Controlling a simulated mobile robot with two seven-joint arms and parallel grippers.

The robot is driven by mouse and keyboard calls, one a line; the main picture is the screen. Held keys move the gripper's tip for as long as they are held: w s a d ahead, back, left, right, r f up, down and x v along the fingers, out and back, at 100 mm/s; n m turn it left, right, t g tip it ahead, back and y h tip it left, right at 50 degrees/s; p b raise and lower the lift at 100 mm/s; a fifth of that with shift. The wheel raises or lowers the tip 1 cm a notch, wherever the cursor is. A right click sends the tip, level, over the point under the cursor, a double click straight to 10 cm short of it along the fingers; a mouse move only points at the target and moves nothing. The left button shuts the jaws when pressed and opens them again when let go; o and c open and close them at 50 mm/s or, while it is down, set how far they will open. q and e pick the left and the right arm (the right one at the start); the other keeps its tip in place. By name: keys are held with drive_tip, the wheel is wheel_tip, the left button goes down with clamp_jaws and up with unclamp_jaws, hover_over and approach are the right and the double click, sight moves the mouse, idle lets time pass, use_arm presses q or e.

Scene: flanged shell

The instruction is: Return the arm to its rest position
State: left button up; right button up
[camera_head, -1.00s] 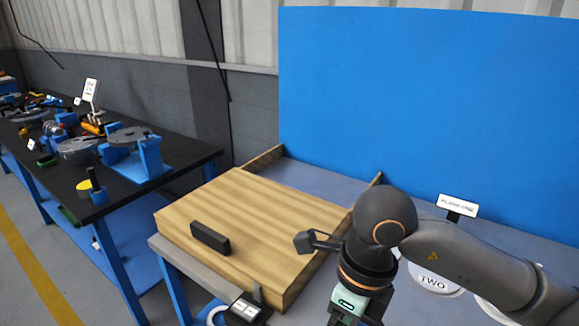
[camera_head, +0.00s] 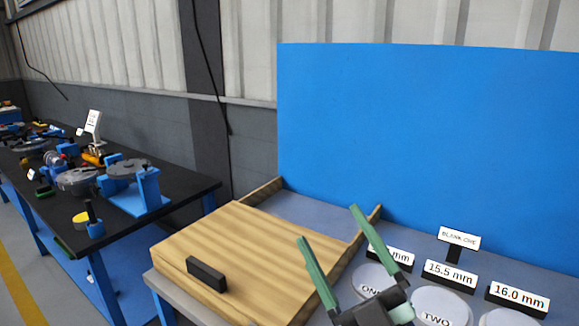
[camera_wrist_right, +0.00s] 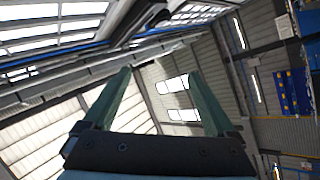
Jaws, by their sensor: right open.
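My right gripper (camera_head: 335,258) points up at the bottom centre right of the head view. Its two green fingers are spread apart with nothing between them. In the right wrist view the same gripper (camera_wrist_right: 160,88) is open and empty, with the roof and walls of the hall behind it. In the head view it stands in front of the wooden board's right edge and the round discs. My left gripper is not in view.
A wooden board (camera_head: 255,235) with a black block (camera_head: 206,274) lies on the near table. Discs marked ONE (camera_head: 372,280) and TWO (camera_head: 440,306) stand by size labels (camera_head: 450,274). A blue panel (camera_head: 430,130) rises behind. A dark workbench (camera_head: 150,203) with parts is at left.

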drive_tip(key=d+f+m+g+h, duration=0.3)
drive_tip(key=d+f+m+h, duration=0.3)
drive_tip(key=f, duration=0.5)
drive_tip(key=d+f+m+g+h, duration=0.4)
drive_tip(key=d+f+m+h, duration=0.15)
drive_tip(key=f, duration=0.55)
drive_tip(key=s+d+f+m+g+h, duration=0.1)
drive_tip(key=s+d+f+g, duration=0.1)
drive_tip(key=s+f+g, duration=0.5)
drive_tip(key=s+d+f+m+g, duration=0.1)
drive_tip(key=s+d+f+g, duration=0.15)
drive_tip(key=s+f, duration=0.8)
drive_tip(key=w+a+f+t+y+b, duration=0.1)
drive_tip(key=a+f+t, duration=0.3)
drive_tip(key=f, duration=0.7)
drive_tip(key=shift+w+a+y, duration=0.45)
drive_tip(key=shift+w+a, duration=0.2)
drive_tip(key=shift+w, duration=0.05)
drive_tip(key=shift+f+n, duration=0.1)
drive_tip(key=shift+n, duration=0.15)
